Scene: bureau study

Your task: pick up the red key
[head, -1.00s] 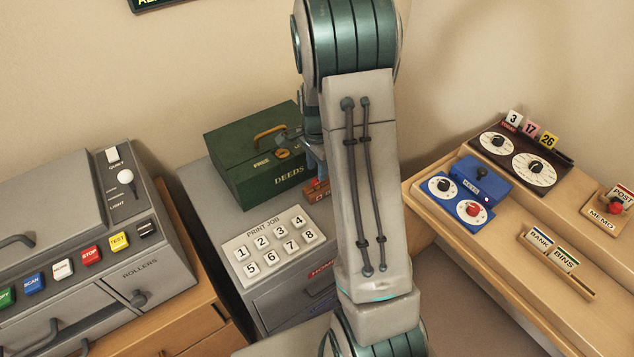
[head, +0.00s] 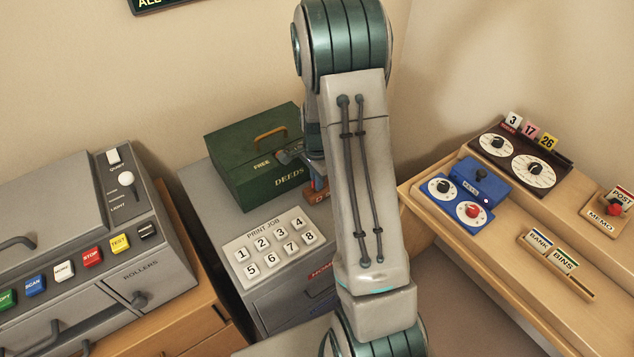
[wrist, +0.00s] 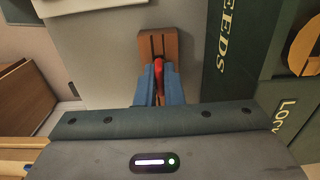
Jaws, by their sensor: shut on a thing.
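The red key (wrist: 159,71) shows in the wrist view between the two blue fingers of my gripper (wrist: 159,85), which is shut on it. The key is at a small brown wooden block with slots (wrist: 152,44); I cannot tell whether the key is still seated in a slot. In the head view my arm hides the key and most of the gripper. Part of the brown block (head: 317,196) shows beside the arm, right of the green deeds box (head: 262,165).
The deeds box stands close to the block on the grey cabinet, behind a numbered print-job keypad (head: 270,247). A grey machine with coloured buttons (head: 90,258) is at the left. A wooden desk with a blue dial box (head: 468,195) is at the right.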

